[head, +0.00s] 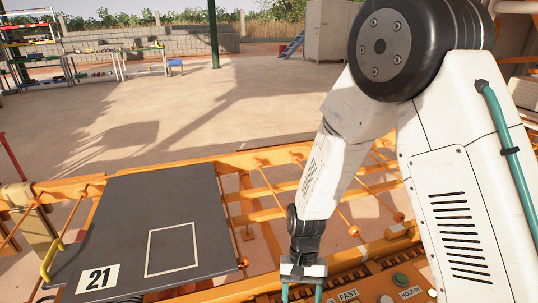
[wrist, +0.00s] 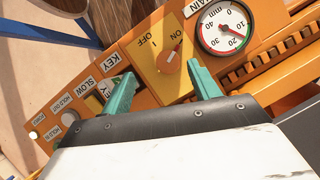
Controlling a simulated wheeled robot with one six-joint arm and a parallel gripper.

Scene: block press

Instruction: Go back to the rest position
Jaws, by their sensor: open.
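My gripper (wrist: 160,78) shows in the wrist view with its two teal fingers apart and nothing between them. Behind the fingers is an orange control panel (wrist: 135,55) with a yellow ON/OFF switch plate (wrist: 168,62) bearing a red-marked knob. How far the fingertips are from the panel I cannot tell. In the head view my gripper (head: 302,292) hangs at the bottom edge, fingertips cut off, by the panel's FAST label (head: 348,295) and green button (head: 400,279).
A dark board (head: 130,225) with a white square outline and a "21" label lies on the orange frame (head: 270,157) at left. A round gauge (wrist: 224,28) and toothed rack (wrist: 270,60) lie right of the switch. Open floor stretches behind, with shelves (head: 32,42) and a cabinet (head: 327,30) far back.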

